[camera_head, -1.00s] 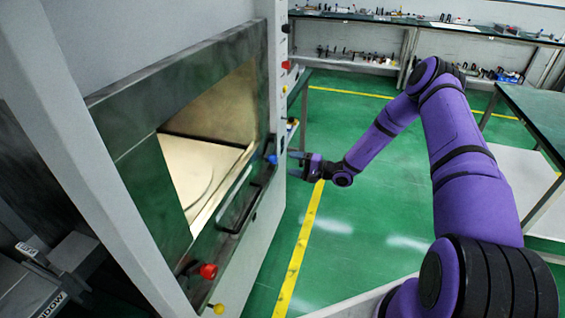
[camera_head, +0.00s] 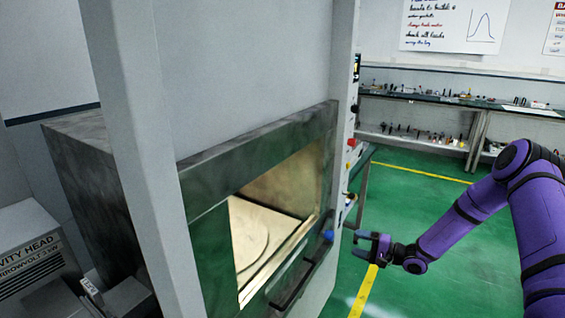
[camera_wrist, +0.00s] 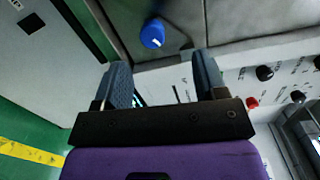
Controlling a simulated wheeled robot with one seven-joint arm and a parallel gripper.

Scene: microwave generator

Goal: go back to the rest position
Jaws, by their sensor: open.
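My gripper (camera_head: 366,245) is at the end of my purple arm, just right of the microwave generator (camera_head: 215,80). In the wrist view my gripper (camera_wrist: 165,82) has its two blue-grey fingers apart with nothing held between them. A blue knob (camera_wrist: 152,34) shows beyond the fingertips, apart from them. In the head view the blue knob (camera_head: 328,236) is on the right edge of the chamber's front frame. The chamber opening shows a lit interior with a round plate (camera_head: 246,236).
A red button (camera_head: 351,142) is on the machine's right side panel. A black handle (camera_head: 300,282) runs along the chamber's lower front. Benches with small items (camera_head: 430,100) stand along the back wall. Green floor with a yellow line (camera_head: 420,172) is clear between.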

